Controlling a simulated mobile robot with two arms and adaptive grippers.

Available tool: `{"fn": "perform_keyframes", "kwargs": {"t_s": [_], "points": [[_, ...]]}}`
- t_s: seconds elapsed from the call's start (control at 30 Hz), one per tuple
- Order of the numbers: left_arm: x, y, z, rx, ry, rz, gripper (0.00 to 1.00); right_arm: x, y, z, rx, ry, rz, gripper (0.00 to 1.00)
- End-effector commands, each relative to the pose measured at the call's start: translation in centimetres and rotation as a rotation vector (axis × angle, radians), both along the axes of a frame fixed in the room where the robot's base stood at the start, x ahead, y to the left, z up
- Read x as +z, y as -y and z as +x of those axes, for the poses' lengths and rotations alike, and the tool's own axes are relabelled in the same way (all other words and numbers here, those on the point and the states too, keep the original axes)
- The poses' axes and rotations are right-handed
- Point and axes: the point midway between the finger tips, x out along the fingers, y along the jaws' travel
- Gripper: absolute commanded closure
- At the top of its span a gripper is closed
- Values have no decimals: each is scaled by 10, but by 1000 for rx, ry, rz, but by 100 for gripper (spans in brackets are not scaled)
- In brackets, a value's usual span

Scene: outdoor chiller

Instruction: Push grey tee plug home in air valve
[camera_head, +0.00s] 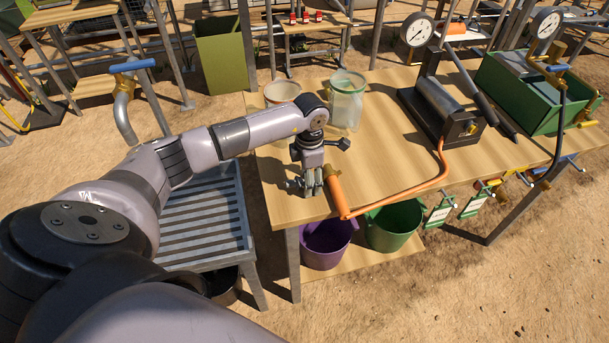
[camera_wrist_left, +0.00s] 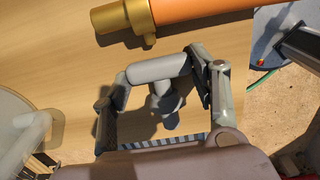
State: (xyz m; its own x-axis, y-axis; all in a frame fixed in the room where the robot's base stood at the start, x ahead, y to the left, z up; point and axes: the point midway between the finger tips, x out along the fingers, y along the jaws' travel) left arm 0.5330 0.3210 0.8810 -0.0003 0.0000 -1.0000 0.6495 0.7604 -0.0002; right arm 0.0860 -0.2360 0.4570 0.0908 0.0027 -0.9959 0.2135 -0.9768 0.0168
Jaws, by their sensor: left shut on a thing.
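The grey tee plug (camera_wrist_left: 160,69) is between the fingers of my left gripper (camera_wrist_left: 162,82) in the left wrist view, its crossbar spanning them and its stem pointing down the picture. In the head view my left gripper (camera_head: 311,187) is low over the near left part of the wooden table. Close beside it is an orange tube (camera_head: 336,192), which also shows in the left wrist view (camera_wrist_left: 205,14). Its brass end (camera_wrist_left: 124,20) has a small side stub (camera_wrist_left: 149,41) and looks like the air valve. The plug is apart from this stub. My right gripper is out of view.
A clear container (camera_head: 346,101) and a tub (camera_head: 282,91) stand behind my gripper on the table (camera_head: 392,142). A black pump with a gauge (camera_head: 417,30) and a green box (camera_head: 530,100) stand to the right. Purple (camera_head: 327,243) and green (camera_head: 393,225) buckets sit below the table's front edge.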

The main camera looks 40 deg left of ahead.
Motion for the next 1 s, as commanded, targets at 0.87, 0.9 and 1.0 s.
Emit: {"fn": "perform_keyframes", "kwargs": {"t_s": [0.87, 0.9, 1.0], "points": [[92, -1, 2, -1, 10, 1, 74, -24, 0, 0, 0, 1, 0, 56], [104, 0, 2, 0, 9, 0, 74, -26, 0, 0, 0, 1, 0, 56], [133, 0, 2, 0, 8, 1, 74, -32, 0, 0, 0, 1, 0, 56]]}}
